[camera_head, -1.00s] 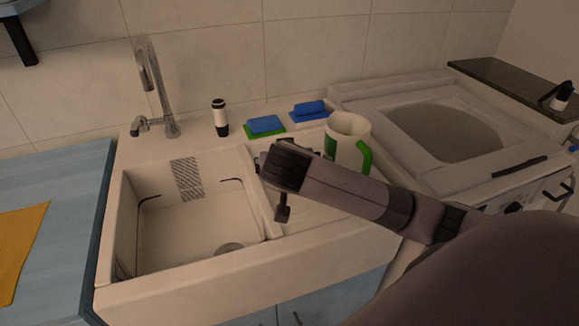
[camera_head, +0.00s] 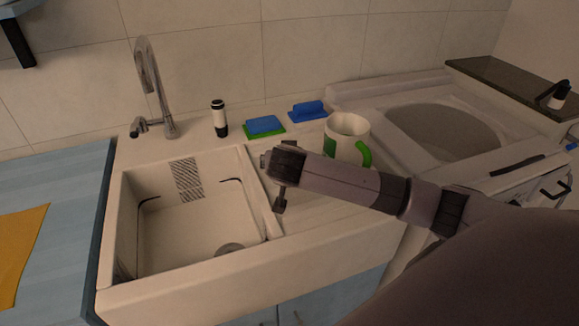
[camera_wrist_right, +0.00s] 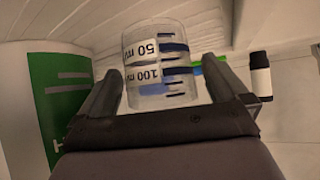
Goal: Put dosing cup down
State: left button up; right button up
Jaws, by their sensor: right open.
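The dosing cup (camera_wrist_right: 150,88) is clear, with 50 and 100 marks and dark level bands. In the right wrist view it stands between the two spread fingers of my right gripper (camera_wrist_right: 163,68), with gaps visible beside it. In the head view my right gripper (camera_head: 280,182) is over the drainboard beside the sink basin, and it and the arm hide the cup. Whether the cup touches the drainboard cannot be made out. My left gripper is not in view.
A white mug with green handle (camera_head: 347,134) stands close behind my right arm; its side (camera_wrist_right: 62,105) fills the wrist view's left. The sink basin (camera_head: 190,232) opens to the left.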

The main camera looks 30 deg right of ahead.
jog(key=c, duration=1.2)
